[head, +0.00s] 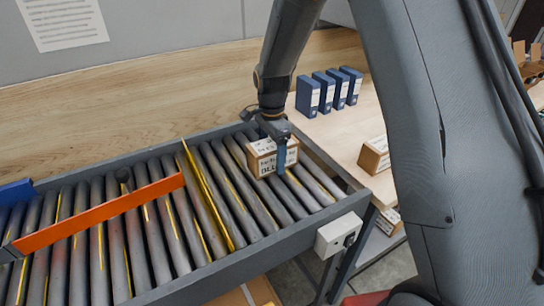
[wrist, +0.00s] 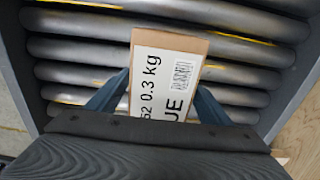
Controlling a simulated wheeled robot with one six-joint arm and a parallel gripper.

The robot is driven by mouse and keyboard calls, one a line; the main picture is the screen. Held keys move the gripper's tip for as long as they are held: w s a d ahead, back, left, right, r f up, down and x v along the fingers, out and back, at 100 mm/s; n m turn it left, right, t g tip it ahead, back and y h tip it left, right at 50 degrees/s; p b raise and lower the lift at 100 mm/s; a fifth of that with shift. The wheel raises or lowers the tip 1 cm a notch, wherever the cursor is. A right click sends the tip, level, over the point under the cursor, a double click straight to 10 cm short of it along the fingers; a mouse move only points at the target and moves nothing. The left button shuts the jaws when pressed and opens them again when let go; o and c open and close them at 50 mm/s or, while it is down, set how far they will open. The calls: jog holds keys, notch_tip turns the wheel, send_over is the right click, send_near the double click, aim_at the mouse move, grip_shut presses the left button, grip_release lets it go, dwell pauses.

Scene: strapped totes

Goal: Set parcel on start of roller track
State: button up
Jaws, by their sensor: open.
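The parcel (head: 268,157), a small brown cardboard box with white printed labels, rests on the rollers near the right end of the roller track (head: 290,237). In the wrist view the parcel (wrist: 165,75) shows its label with "0.3 kg" and a barcode. My gripper (head: 279,160) is over the parcel from above. Its blue fingers stand on either side of the parcel in the wrist view (wrist: 160,92), and the jaws are open. Whether a finger touches the parcel I cannot tell. The parcel's far lower side is hidden.
A yellow divider (head: 207,197) and an orange bar (head: 100,217) cross the track to the left. Blue binders (head: 329,90) and another box (head: 375,155) stand on the wooden table to the right. A grey control box (head: 340,235) is on the track's side.

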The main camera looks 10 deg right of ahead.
notch_tip(320, 180, up, 11)
jog(key=b, duration=0.3)
jog(key=shift+r, duration=0.3)
jog(key=shift+s+d, duration=0.15)
jog(key=shift+s, duration=0.05)
jog(key=s+d+f+n, duration=0.2)
jog(key=s+d+n, duration=0.1)
jog(key=s, duration=0.4)
jog(key=s+d+f+n, duration=0.2)
jog(key=s+d+n, duration=0.2)
jog(key=s+n, duration=0.2)
jog(key=s+d+f+n+t, duration=0.1)
jog(key=s+d+n, duration=0.3)
jog(key=s, duration=0.4)
jog(key=shift+s+d+f, duration=0.15)
jog(key=shift+f, duration=0.25)
jog(key=shift+s+d+f, duration=0.1)
jog(key=shift+f, duration=0.25)
